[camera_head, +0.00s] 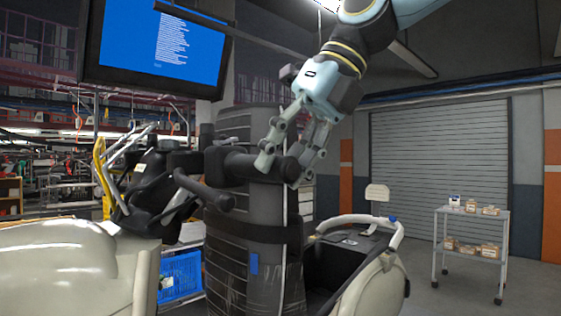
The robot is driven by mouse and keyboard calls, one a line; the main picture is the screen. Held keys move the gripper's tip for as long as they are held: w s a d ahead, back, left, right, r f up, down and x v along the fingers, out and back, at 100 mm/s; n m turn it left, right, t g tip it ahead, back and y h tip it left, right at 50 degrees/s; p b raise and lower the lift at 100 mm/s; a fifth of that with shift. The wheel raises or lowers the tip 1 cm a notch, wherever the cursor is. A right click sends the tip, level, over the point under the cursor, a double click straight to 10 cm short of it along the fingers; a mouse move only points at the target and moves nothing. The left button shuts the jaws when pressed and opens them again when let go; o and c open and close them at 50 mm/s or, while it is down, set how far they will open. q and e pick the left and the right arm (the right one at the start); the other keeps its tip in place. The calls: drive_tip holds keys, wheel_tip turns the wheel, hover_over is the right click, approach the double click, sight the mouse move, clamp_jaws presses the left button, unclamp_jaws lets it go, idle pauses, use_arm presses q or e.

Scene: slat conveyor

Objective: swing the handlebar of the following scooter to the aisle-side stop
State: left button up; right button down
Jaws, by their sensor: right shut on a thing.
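A black handlebar shows left of centre, with its dark head (150,185) above a cream scooter body (60,265) at the lower left. One dark grip (204,191) points toward me, and another dark grip (240,163) reaches right across the front of a dark ribbed upright. My right gripper (283,168) comes down from the top right. Its two fingers are shut around the right end of that second grip. The fingers partly cover the grip's end. How the bar joins the scooter is hidden in dark parts. My left gripper is out of view.
The dark ribbed upright (236,262) stands at the centre, close to the bar. A second cream scooter part (372,291) with a pale bar is at the lower right. A blue crate (180,277) is low behind. A grey cart (470,252) stands right, with open floor nearby.

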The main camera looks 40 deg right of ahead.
drive_tip(key=shift+d+f+b, duration=0.45)
drive_tip(key=shift+b, duration=0.15)
drive_tip(key=shift+w+d+f+n+b, duration=0.1)
drive_tip(key=shift+d+f+n+b, duration=0.2)
drive_tip(key=shift+d+b, duration=0.25)
drive_tip(key=shift+w+d+f+n+b, duration=0.15)
drive_tip(key=shift+d+n+b, duration=0.15)
drive_tip(key=shift+d+b, duration=0.15)
drive_tip(key=shift+s+d, duration=0.1)
drive_tip(key=shift+d, duration=0.05)
drive_tip(key=shift+n+y, duration=0.5)
drive_tip(key=shift+n, duration=0.2)
drive_tip(key=d, duration=0.1)
drive_tip(key=d+f+b, duration=0.1)
drive_tip(key=w+d+f+b, duration=0.1)
drive_tip(key=shift+d, duration=0.2)
